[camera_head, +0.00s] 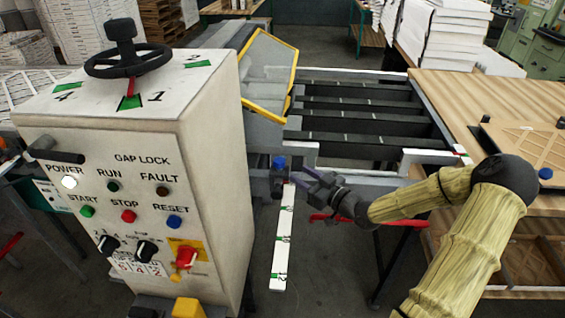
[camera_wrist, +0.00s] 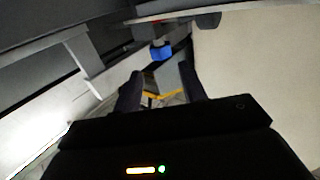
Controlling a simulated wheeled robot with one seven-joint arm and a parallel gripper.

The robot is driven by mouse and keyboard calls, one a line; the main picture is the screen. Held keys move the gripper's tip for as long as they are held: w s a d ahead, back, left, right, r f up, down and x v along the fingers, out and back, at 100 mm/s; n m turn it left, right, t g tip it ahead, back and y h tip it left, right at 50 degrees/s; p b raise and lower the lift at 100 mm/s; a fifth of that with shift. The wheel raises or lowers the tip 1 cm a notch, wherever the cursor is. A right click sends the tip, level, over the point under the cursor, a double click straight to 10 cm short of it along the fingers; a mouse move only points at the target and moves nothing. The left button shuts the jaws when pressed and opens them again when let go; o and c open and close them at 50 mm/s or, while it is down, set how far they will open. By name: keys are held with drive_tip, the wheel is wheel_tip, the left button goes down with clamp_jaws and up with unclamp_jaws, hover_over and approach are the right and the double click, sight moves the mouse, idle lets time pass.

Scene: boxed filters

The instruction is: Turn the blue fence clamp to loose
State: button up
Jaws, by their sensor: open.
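The blue fence clamp (camera_head: 279,163) is a small blue knob on a dark mount at the top of a white scale strip, just right of the control cabinet. In the wrist view the blue clamp (camera_wrist: 161,52) lies ahead of the fingertips, roughly centred between them. My gripper (camera_head: 308,182) is close to the clamp on its right and a little lower. The gripper also shows in the wrist view (camera_wrist: 160,80), with two dark fingers spread and nothing between them. It looks apart from the clamp. The clamp's loose or tight setting cannot be read.
The control cabinet (camera_head: 120,170), with a black handwheel (camera_head: 128,62) on top, stands close left of the clamp. The white scale strip (camera_head: 283,240) hangs below it. A yellow-framed guard (camera_head: 270,75) rises behind. A wooden table (camera_head: 460,95) stands right, and a red bar (camera_head: 330,219) lies below my gripper.

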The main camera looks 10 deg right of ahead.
sight(282, 161)
drive_tip(key=p+x, duration=0.1)
drive_tip(key=x, duration=0.8)
drive_tip(key=shift+s+a, duration=0.1)
drive_tip(key=c, duration=0.7)
drive_tip(key=shift+n+g+y, duration=0.8)
drive_tip(key=shift+y, duration=0.2)
drive_tip(key=o, duration=0.7)
